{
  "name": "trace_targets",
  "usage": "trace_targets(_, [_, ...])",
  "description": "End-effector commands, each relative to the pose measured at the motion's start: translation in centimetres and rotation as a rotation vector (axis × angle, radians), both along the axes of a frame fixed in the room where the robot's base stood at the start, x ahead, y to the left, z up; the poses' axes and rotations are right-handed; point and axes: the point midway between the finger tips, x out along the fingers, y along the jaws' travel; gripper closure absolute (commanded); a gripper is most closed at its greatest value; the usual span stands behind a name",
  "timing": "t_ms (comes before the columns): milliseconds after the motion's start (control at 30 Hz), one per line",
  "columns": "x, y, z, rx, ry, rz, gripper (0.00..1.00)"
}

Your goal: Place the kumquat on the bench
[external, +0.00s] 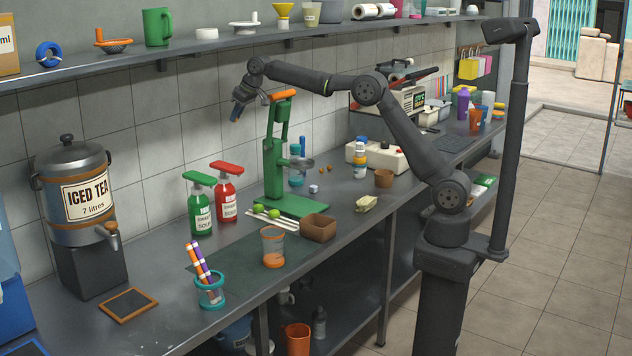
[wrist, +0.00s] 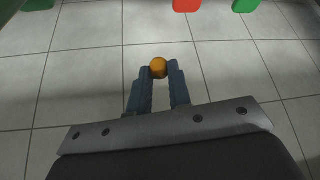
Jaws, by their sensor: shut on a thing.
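The kumquat (wrist: 159,66) is a small orange ball held between the fingertips of my gripper (wrist: 160,75) in the wrist view. My gripper is shut on it. In the external view my gripper (external: 236,113) hangs high above the bench (external: 160,262), left of the green press (external: 273,165) and above the soap bottles. The kumquat cannot be made out in the external view.
Green (external: 201,208) and red (external: 226,195) soap bottles stand below my gripper. A shelf (external: 200,47) runs above. Bare bench shows left of the pen holder.

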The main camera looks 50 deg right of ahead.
Motion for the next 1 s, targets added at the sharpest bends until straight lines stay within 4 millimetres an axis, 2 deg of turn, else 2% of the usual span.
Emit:
trace_targets(33, [0.6, -3.0, 0.0, 0.001, 0.001, -0.033, 1.0])
trace_targets(200, [1.5, -10.8, 0.0, 0.001, 0.002, -0.11, 1.0])
trace_targets(567, [1.0, -25.0, 0.0, 0.002, 0.003, -0.252, 1.0])
trace_targets(767, [-0.5, -33.6, 0.0, 0.003, 0.004, -0.341, 1.0])
trace_targets(1000, [-4.4, -45.5, 0.0, 0.005, 0.002, -0.471, 1.0])
